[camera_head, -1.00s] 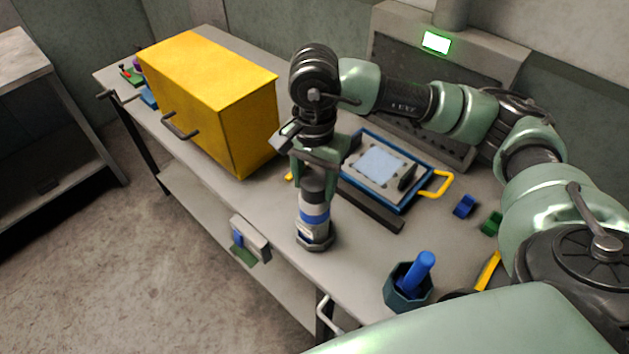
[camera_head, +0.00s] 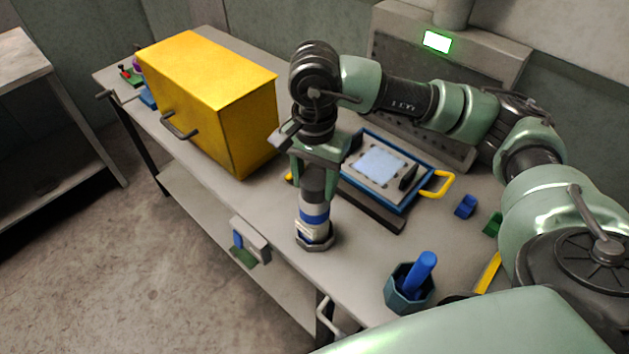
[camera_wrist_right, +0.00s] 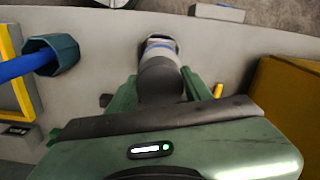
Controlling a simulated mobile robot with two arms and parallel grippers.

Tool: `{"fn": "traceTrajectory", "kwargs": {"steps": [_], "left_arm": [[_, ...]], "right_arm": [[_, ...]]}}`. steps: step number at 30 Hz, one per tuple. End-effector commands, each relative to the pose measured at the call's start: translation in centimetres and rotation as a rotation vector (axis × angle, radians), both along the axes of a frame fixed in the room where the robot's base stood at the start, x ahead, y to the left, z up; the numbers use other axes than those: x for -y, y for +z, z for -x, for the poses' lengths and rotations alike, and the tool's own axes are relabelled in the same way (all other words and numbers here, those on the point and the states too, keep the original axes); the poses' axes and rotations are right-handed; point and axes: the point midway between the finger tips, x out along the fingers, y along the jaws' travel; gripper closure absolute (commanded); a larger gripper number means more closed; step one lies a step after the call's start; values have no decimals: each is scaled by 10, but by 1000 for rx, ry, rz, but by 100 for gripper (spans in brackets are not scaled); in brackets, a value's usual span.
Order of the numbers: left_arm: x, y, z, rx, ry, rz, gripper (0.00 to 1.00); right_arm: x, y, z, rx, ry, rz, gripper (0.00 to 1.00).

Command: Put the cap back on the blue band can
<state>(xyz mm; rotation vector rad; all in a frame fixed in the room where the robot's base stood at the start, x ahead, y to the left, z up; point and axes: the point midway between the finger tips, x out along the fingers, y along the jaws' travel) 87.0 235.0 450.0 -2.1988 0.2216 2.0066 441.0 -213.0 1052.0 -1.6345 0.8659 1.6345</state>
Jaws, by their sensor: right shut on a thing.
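The blue band can (camera_head: 314,222) stands upright on the bench near its front edge, with a grey body, a blue band and a dark octagonal foot. It also shows in the right wrist view (camera_wrist_right: 160,45). A dark grey cap (camera_head: 313,184) is at the top of the can, in line with it; I cannot tell whether it is fully seated. My right gripper (camera_head: 314,178) points down over the can and is shut on the cap, which also shows between the fingers in the wrist view (camera_wrist_right: 160,80). My left gripper is not in view.
A yellow cabinet (camera_head: 245,125) stands left of the can. A blue-framed tray (camera_head: 410,207) lies behind it to the right. A dark cup (camera_head: 400,302) with a blue rod (camera_head: 424,268) stands to the right, near small blue (camera_head: 465,206) and green (camera_head: 492,224) blocks.

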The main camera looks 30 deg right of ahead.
Motion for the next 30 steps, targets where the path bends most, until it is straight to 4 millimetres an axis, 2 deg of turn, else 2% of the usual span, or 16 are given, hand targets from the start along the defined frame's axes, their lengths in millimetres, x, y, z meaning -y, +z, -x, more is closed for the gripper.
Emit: {"fn": "traceTrajectory", "kwargs": {"steps": [11,12,15,22,24,30], "left_arm": [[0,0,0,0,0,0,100],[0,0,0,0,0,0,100],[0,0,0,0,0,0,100],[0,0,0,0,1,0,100],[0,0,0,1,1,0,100],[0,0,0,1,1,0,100]], "right_arm": [[0,0,0,0,0,0,87],[0,0,0,0,0,0,48],[0,0,0,0,0,0,25],[0,0,0,0,0,0,25],[0,0,0,0,0,0,5],[0,0,0,0,0,0,3]]}}
